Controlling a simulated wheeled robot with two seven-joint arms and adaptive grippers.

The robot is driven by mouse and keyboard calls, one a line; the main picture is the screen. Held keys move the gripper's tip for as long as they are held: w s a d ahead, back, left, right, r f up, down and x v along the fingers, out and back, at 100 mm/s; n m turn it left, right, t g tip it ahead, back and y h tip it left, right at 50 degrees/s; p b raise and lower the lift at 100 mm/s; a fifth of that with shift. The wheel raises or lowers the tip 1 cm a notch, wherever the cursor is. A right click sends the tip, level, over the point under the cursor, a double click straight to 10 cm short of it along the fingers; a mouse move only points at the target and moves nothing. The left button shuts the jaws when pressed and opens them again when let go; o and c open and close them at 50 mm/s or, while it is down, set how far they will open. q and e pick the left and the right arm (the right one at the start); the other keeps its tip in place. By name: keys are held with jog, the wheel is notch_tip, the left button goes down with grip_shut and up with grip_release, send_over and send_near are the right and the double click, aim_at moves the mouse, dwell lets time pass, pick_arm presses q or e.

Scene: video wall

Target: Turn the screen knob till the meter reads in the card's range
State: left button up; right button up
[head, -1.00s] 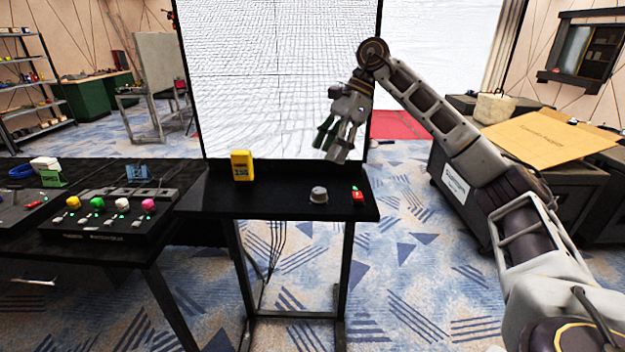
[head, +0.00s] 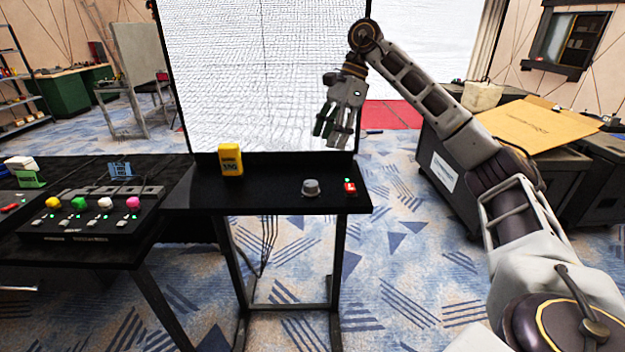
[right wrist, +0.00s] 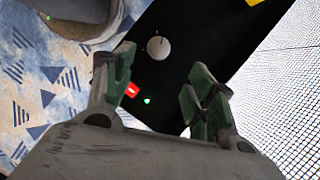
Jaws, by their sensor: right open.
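The grey screen knob (head: 310,187) stands on a black stand (head: 265,201) in front of the large screen; it also shows as a pale round knob in the right wrist view (right wrist: 158,47). The yellow meter (head: 230,159) stands upright on the same stand, to the left; its small display is too blurred to read surely. A blue card (head: 121,169) stands behind the left console, its writing too small to read. My right gripper (head: 337,137) hangs open and empty above and behind the knob, fingers pointing down, apart from it. My left gripper is not in view.
A small red block with a green light (head: 350,188) sits right of the knob. On the left table is a black console (head: 85,226) with yellow, green, white and pink knobs. The screen (head: 265,75) rises behind the stand. The stand between meter and knob is clear.

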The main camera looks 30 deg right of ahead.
aim_at(311, 182)
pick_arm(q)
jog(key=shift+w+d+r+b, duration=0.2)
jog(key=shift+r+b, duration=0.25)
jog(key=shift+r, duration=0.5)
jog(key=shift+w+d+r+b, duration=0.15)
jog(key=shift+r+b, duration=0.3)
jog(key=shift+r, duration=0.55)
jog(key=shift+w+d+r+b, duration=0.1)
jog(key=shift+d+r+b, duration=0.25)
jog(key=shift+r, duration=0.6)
pick_arm(e)
jog(key=shift+x, duration=6.35)
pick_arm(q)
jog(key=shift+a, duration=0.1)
pick_arm(e)
jog(key=shift+r, duration=0.1)
jog(key=c, duration=1)
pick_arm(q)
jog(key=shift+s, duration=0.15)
